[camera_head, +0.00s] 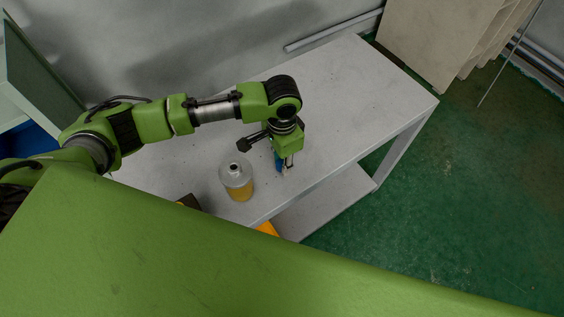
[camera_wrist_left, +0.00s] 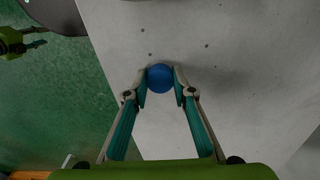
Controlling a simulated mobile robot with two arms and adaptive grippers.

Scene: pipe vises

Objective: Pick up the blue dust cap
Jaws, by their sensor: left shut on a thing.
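The blue dust cap (camera_wrist_left: 160,78) is a round blue piece between the fingertips of my left gripper (camera_wrist_left: 160,84) in the left wrist view. Both fingers touch its sides. In the head view the left gripper (camera_head: 285,170) points down at the table, near its front edge. A small part of the blue cap (camera_head: 278,162) shows there beside the fingers, and the rest is hidden by the gripper. I cannot tell whether the cap touches the table.
A bottle (camera_head: 237,181) with a grey top and yellow-brown lower part stands on the white table (camera_head: 345,85), just left of the gripper. A dark brown object (camera_head: 188,201) and an orange object (camera_head: 267,229) show near the front edge. The table's right part is clear.

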